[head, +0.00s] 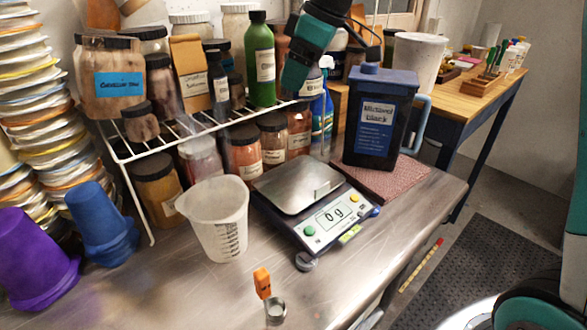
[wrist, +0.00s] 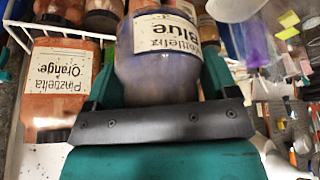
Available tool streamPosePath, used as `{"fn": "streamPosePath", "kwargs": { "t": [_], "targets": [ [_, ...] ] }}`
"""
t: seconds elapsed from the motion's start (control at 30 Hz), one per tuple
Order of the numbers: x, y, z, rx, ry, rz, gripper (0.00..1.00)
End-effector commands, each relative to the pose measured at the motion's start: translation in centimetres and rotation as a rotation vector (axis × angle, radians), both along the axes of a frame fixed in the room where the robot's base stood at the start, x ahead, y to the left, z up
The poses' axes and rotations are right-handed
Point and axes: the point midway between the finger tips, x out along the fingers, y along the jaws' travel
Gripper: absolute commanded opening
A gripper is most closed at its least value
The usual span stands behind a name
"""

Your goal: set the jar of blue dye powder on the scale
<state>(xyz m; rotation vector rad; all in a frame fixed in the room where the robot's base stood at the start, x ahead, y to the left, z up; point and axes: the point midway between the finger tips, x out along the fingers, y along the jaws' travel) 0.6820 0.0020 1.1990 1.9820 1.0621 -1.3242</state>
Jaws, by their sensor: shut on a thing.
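The digital scale (head: 338,228) stands on the steel bench in the head view, its metal plate (head: 290,187) bare and its display reading 0 g. My gripper (wrist: 158,75) is shut on the jar of blue dye powder (wrist: 160,75), with a finger on each side of it in the wrist view. The jar's label reads "Blue" and appears upside down there. In the head view my teal gripper (head: 305,52) is above and behind the scale, in front of the shelf's right end. The held jar cannot be made out clearly in that view.
A wire shelf (head: 205,128) with several jars stands behind the scale. An orange-powder jar (wrist: 62,85) is close beside the held jar. A white measuring jug (head: 217,220) stands left of the scale, and a black dye container (head: 376,115) behind it to the right.

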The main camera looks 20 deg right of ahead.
Motion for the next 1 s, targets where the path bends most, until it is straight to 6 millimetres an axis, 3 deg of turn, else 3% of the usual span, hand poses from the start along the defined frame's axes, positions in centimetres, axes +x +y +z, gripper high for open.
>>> {"fn": "streamPosePath", "kwargs": {
  "t": [0.17,0.6,1.0],
  "targets": [
    [0.0,0.2,-1.3,0.001,0.003,0.002,0.51],
    [-0.1,-0.1,-12.9,0.000,0.007,-0.002,0.51],
    [-0.1,-0.2,-18.1,-0.001,0.004,-0.003,0.51]
  ]
}}
